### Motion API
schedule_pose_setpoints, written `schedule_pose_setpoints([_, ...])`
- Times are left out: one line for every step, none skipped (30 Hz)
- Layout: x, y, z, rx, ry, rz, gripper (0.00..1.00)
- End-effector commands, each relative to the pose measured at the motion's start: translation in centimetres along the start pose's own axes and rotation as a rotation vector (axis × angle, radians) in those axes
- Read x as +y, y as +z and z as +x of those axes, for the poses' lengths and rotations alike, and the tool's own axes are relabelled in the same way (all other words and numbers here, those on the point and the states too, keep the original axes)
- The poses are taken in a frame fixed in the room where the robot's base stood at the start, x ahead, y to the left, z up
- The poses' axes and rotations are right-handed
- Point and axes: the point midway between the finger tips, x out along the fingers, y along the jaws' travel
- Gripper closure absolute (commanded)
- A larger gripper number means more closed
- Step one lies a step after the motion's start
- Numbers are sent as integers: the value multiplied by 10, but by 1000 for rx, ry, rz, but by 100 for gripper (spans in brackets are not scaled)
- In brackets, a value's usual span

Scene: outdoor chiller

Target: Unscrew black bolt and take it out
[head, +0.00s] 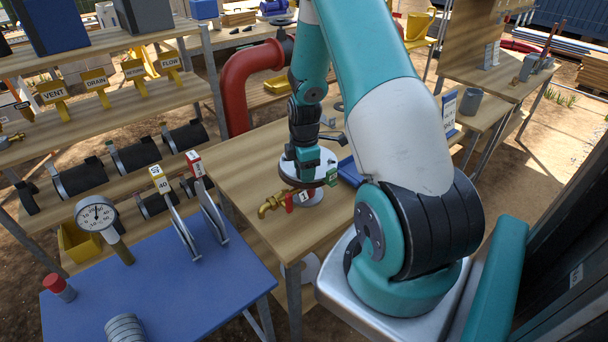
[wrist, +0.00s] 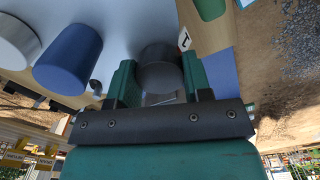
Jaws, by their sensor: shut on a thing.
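In the wrist view a dark grey-black cylindrical bolt (wrist: 160,70) stands between the two green fingers of my gripper (wrist: 157,80), which is shut on it. The bolt is over a pale metal plate (wrist: 118,22), and I cannot tell how deep it sits. A blue cylinder (wrist: 68,60) and a light grey one (wrist: 15,42) stand to its left on the plate. In the head view my gripper (head: 308,176) is low over a round metal flange (head: 288,172) on the wooden table; the bolt is hidden there.
A brass tap (head: 271,204) and a red tag (head: 289,202) are close by the flange. A red pipe (head: 236,88) rises behind. A blue table (head: 185,290) with a gauge (head: 97,214) stands at front left. A grey cup (head: 469,103) is at right. Bare wood (head: 240,165) lies left of the flange.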

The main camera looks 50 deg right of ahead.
Motion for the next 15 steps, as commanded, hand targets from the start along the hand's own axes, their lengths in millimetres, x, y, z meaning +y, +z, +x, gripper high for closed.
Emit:
schedule_pose_setpoints([0,1,0,-2,1,-133,100])
schedule_pose_setpoints([0,1,0,-3,1,-211,100])
schedule_pose_setpoints([0,1,0,-3,1,-291,100])
schedule_pose_setpoints([0,1,0,-3,1,-330,100])
schedule_pose_setpoints([0,1,0,-3,1,-354,100])
schedule_pose_setpoints([0,1,0,-3,1,-365,100])
schedule_pose_setpoints([1,1,0,-3,1,-364,100])
schedule_pose_setpoints([1,1,0,-3,1,-363,100])
schedule_pose_setpoints([1,1,0,-3,1,-362,48])
schedule_pose_setpoints([1,1,0,-3,1,-362,41])
schedule_pose_setpoints([1,1,0,-3,1,-361,34])
schedule_pose_setpoints([1,1,0,-3,1,-361,25])
schedule_pose_setpoints([1,1,0,-3,1,-361,25])
schedule_pose_setpoints([0,1,0,-2,1,-361,25])
schedule_pose_setpoints([0,1,0,-2,1,-361,25])
